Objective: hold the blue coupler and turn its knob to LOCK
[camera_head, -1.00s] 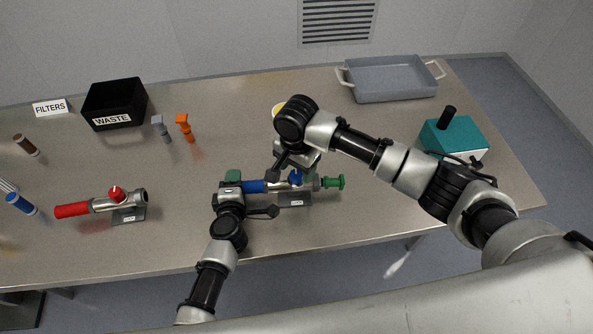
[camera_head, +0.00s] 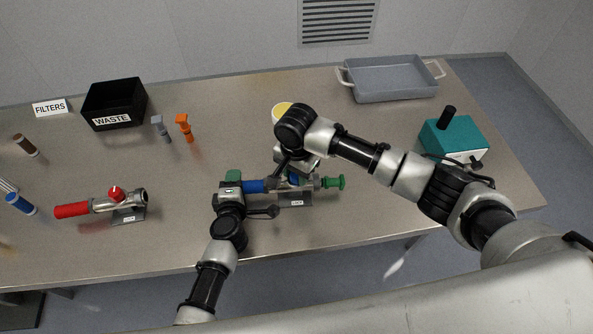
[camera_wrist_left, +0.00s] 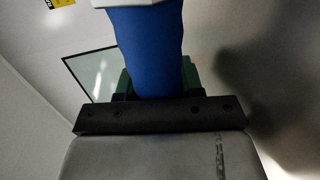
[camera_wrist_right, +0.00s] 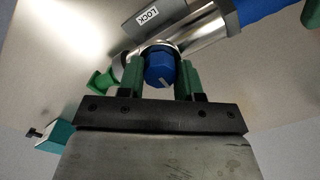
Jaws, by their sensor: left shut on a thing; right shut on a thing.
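The blue coupler lies on the table with its blue sleeve (camera_head: 254,186) to the left, a metal body and a green end piece (camera_head: 333,182) to the right. My left gripper (camera_head: 233,182) is shut on the blue sleeve, which also fills the left wrist view (camera_wrist_left: 147,50). My right gripper (camera_wrist_right: 160,80) is shut on the blue knob (camera_wrist_right: 159,70), its green fingers on either side of it. A white mark shows on the knob. A LOCK label (camera_wrist_right: 148,16) is on the grey part beside the body. In the head view the right gripper mostly hides the knob.
A red coupler (camera_head: 100,206) lies to the left. A black WASTE bin (camera_head: 114,103), grey and orange small parts, a grey tray (camera_head: 390,82) and a teal box (camera_head: 453,138) stand farther back. A yellow-topped round container (camera_head: 280,110) is partly behind my right arm.

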